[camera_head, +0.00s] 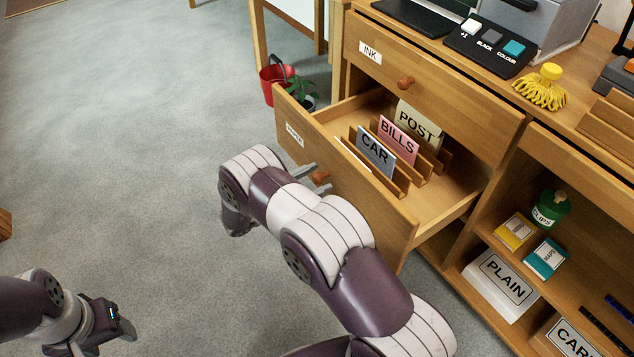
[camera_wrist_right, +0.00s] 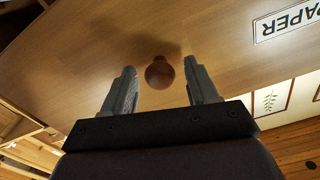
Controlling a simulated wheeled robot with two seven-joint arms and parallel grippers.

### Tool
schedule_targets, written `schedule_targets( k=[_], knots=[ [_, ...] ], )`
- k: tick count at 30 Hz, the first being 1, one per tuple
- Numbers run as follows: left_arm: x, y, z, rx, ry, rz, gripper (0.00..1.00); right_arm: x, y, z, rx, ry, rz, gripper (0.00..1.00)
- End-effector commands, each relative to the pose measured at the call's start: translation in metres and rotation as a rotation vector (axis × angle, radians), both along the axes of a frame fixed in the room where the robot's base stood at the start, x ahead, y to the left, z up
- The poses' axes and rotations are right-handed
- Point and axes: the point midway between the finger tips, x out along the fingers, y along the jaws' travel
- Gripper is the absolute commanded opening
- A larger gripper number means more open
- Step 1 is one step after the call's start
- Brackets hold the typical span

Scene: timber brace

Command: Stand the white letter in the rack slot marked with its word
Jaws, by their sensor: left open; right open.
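A wooden rack (camera_head: 404,182) stands in the open drawer. It holds upright cards marked CAR (camera_head: 375,152), BILLS (camera_head: 398,139) and POST (camera_head: 418,123). A thin white edge (camera_head: 354,158) shows by the rack's front; I cannot tell whether it is the white letter. My right gripper (camera_head: 314,174) is at the drawer's front. In the right wrist view, its open fingers (camera_wrist_right: 162,90) are either side of the round drawer knob (camera_wrist_right: 159,73), with gaps on both sides. My left gripper (camera_head: 104,340) is open and empty over the floor at lower left.
The open drawer's front (camera_head: 294,135) carries a PAPER label (camera_wrist_right: 286,23). A shut INK drawer (camera_head: 430,85) is above it. Shelves at right hold a green CLIPS jar (camera_head: 549,209) and a PLAIN box (camera_head: 500,284). A red bucket (camera_head: 273,82) stands behind. Floor at left is clear.

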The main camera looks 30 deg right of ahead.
Motion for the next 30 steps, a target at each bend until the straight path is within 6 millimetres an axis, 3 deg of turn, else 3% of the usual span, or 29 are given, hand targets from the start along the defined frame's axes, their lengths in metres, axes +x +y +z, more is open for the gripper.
schedule_targets(
  k=[4,11,16,17,23,30],
  knots=[
    [0.0,0.0,-0.004,0.0,0.0,0.0,0.58,0.0,-0.01,0.0,0.0,0.0,0.0,0.58],
    [0.0,0.0,-0.003,0.0,0.0,0.0,0.58,0.001,-0.01,0.001,0.0,0.0,0.001,0.58],
    [0.0,0.0,-0.003,0.0,0.0,0.0,0.58,0.001,-0.01,0.001,0.0,0.0,0.001,0.03],
    [0.0,0.0,-0.003,0.0,0.0,0.0,0.58,0.001,-0.01,0.001,0.0,0.0,0.001,0.0],
    [0.0,0.0,-0.002,0.0,0.0,0.0,0.58,0.001,-0.004,0.001,0.0,0.0,0.003,0.0],
    [0.0,0.0,0.002,0.0,0.0,0.0,0.58,-0.002,0.03,0.001,0.0,0.0,0.004,0.0]
  ],
)
